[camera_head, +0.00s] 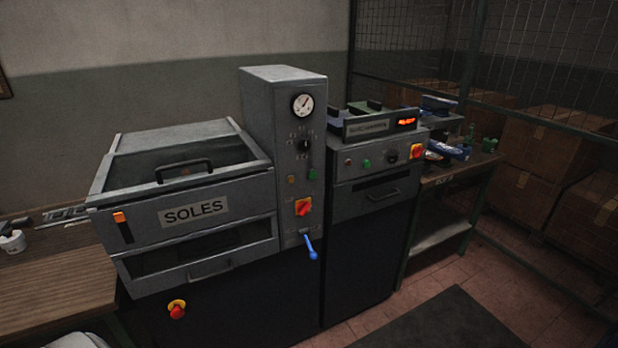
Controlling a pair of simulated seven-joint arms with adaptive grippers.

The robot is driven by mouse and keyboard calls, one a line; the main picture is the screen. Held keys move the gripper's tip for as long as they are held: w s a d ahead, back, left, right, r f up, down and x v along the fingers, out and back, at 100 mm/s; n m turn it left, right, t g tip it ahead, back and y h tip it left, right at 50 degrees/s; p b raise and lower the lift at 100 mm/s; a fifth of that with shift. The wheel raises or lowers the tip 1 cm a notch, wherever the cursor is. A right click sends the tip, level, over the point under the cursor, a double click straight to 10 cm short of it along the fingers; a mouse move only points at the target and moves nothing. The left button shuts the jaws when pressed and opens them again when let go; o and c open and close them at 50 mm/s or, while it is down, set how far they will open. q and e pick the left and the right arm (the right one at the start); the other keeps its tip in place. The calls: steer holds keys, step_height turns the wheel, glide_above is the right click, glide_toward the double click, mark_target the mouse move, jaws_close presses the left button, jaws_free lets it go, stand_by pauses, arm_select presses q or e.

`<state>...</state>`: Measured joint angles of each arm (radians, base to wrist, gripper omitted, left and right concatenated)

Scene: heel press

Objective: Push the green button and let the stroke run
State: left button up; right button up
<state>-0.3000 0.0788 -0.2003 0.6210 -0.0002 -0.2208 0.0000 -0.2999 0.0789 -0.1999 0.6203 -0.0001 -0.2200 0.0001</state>
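Two green buttons show. One green button (312,174) is on the grey control column (283,130) of the machine labelled SOLES, beside a small amber lamp (291,179). The other green button (367,163) is on the front panel of the smaller machine (375,178) to the right. I cannot tell from the picture whether either is pressed. The SOLES machine's upper lid (187,163) with a black handle looks closed. Neither of my grippers is in view.
The column bears a gauge (303,104), a red-orange switch (303,207) and a blue lever (311,248). A red emergency stop (177,309) sits low in front. A wooden bench (55,290) is at left. Shelving (450,232) and boxes (540,155) stand right. Floor in front right is clear.

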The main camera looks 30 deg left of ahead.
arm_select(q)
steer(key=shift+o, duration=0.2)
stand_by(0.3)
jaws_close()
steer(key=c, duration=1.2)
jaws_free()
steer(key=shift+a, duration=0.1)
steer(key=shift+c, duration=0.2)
